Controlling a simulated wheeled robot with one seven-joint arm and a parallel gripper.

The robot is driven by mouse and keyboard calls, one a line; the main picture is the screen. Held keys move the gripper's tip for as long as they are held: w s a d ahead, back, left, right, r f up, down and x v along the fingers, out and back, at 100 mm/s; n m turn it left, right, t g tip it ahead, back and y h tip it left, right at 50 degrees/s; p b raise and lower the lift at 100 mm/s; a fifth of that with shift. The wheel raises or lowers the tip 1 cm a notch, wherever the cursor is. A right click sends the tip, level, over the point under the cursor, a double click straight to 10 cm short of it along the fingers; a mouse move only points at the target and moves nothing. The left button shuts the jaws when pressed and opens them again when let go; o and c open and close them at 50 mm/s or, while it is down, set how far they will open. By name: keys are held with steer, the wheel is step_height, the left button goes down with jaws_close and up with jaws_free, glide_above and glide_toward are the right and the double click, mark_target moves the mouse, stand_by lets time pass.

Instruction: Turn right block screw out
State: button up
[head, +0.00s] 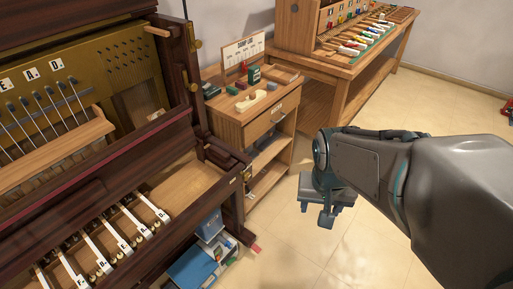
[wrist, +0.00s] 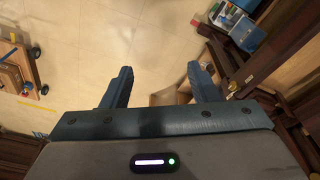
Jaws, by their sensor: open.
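The dark wooden piano (head: 110,170) stands open at the left of the head view. At the right end of its key bed is a dark block (head: 224,154). A small brass-coloured fitting (head: 247,173) shows at its front end; I cannot tell if this is the screw. My gripper (head: 316,212) is over open floor, to the right of the piano and apart from it. In the wrist view my gripper (wrist: 160,70) has its two fingers spread, with nothing between them.
A small wooden cabinet (head: 284,124) with tools on top stands behind the piano's right end. A workbench (head: 350,66) is at the back. A blue box (head: 194,268) lies on the floor below the keys. The tiled floor (head: 290,255) around my gripper is clear.

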steer(key=w+a+f+m+g+y+b, duration=0.1)
steer(key=w+a+f+m+b, duration=0.3)
steer(key=f, duration=0.9)
steer(key=w+a+f+m+g+y+b, duration=0.15)
steer(key=f+b, duration=0.45)
steer(key=f, duration=0.6)
steer(key=w+a+f+m+t+y+b, duration=0.1)
steer(key=w+a+f+m+y+b, duration=0.2)
steer(key=a+f+m+y+b, duration=0.45)
steer(key=m+t+y+b, duration=0.5)
steer(key=m+t+b, duration=0.6)
steer(key=b, duration=0.6)
glide_toward(248, 176)
steer(key=x, duration=0.7)
steer(key=shift+w+a+f, duration=0.1)
steer(key=shift+w+a, duration=0.05)
steer(key=shift+a, duration=0.1)
steer(key=shift+w+a, duration=0.5)
steer(key=shift+a, duration=0.1)
